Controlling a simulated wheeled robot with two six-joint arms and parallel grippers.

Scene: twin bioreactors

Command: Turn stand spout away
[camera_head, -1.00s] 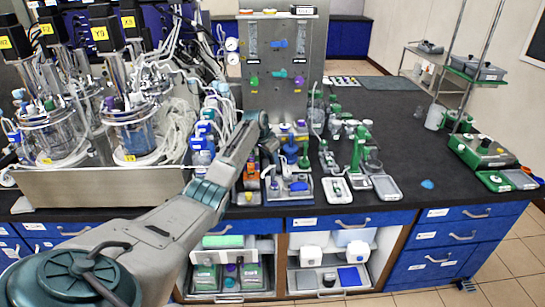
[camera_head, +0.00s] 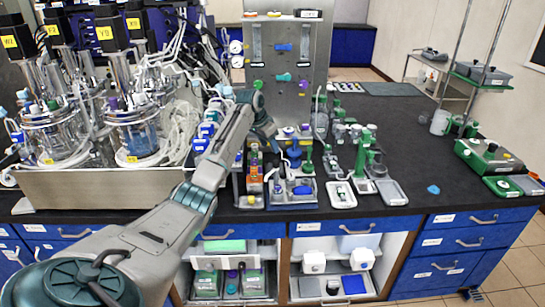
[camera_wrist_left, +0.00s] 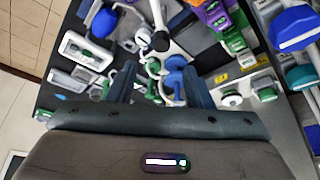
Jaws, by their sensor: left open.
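My left gripper (camera_head: 272,138) reaches over the bench from the left, above the small stands and trays in front of the steel panel. In the left wrist view its two dark fingers (camera_wrist_left: 160,84) are apart, with a blue round part (camera_wrist_left: 174,78) and small white and green parts seen beyond the gap. A pale rod with a dark round end (camera_wrist_left: 160,40) shows just past the fingers; I cannot tell if it is the spout. A green stand (camera_head: 308,163) is right of the gripper, and a taller green stand (camera_head: 362,150) is farther right. Contact is not clear.
The steel panel (camera_head: 287,65) with valves rises behind. Glass bioreactors (camera_head: 135,130) stand at left behind a metal tray wall (camera_head: 100,187). White trays (camera_head: 341,194) lie near the bench front. The black bench top (camera_head: 425,150) is largely clear at right.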

